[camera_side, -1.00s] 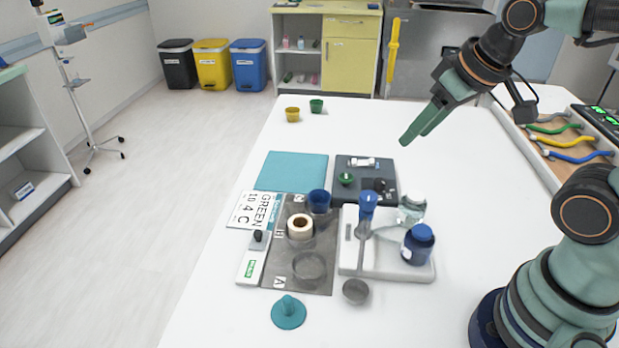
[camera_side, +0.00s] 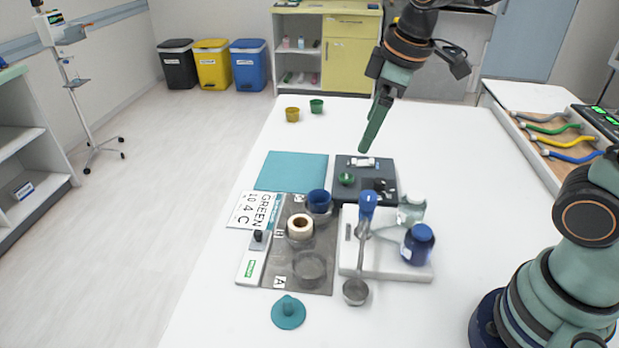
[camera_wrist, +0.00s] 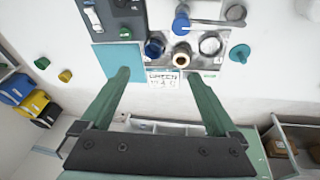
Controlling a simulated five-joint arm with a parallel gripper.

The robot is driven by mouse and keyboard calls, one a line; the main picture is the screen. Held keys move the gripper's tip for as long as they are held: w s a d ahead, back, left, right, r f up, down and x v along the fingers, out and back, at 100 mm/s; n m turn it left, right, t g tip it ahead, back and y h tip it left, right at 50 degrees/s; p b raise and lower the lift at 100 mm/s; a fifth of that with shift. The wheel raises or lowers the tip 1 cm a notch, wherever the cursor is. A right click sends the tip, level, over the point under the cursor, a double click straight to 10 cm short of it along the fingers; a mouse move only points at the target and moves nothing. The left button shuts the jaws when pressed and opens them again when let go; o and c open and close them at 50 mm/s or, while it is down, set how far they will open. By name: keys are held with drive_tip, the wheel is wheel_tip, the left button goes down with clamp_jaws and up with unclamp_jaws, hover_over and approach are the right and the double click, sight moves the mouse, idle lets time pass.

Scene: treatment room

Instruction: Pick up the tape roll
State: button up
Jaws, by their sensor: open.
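In the wrist view the tape roll (camera_wrist: 181,57) shows just beyond the fingertips, right of the blue cup (camera_wrist: 154,47). My gripper (camera_side: 364,150) is open and empty, pointing down above the far edge of the dark tray (camera_side: 341,187). It is up and to the right of the tape roll in the side view. Both fingers of my gripper (camera_wrist: 160,76) show apart in the wrist view.
A white stand (camera_side: 386,268) with a blue-topped tool (camera_side: 368,203) and a dark blue bottle (camera_side: 418,244) is right of the mat. A teal pad (camera_side: 291,171), a letter card (camera_side: 253,210) and a teal cone (camera_side: 288,312) lie around it.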

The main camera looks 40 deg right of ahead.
drive_tip(key=w+a+f+n+g, duration=0.2)
drive_tip(key=w+a+f+n, duration=0.2)
drive_tip(key=w+a+n, duration=0.1)
drive_tip(key=n+g, duration=0.1)
drive_tip(key=n, duration=0.5)
hover_over(300, 217)
wheel_tip(300, 217, down, 6)
drive_tip(key=r, duration=0.1)
drive_tip(key=shift+s+a+f, duration=0.15)
drive_tip(key=shift+s+f, duration=0.05)
drive_tip(key=shift+f, duration=1.9)
drive_tip(key=shift+s+a+f, duration=0.1)
drive_tip(key=shift+s+f, duration=0.15)
drive_tip(key=shift+f, duration=1.9)
drive_tip(key=shift+s+a+f, duration=0.15)
drive_tip(key=shift+s+f, duration=0.05)
drive_tip(key=shift+f, duration=1.9)
drive_tip(key=c, duration=1.4)
drive_tip(key=shift+c, duration=0.2)
drive_tip(key=shift+r, duration=0.1)
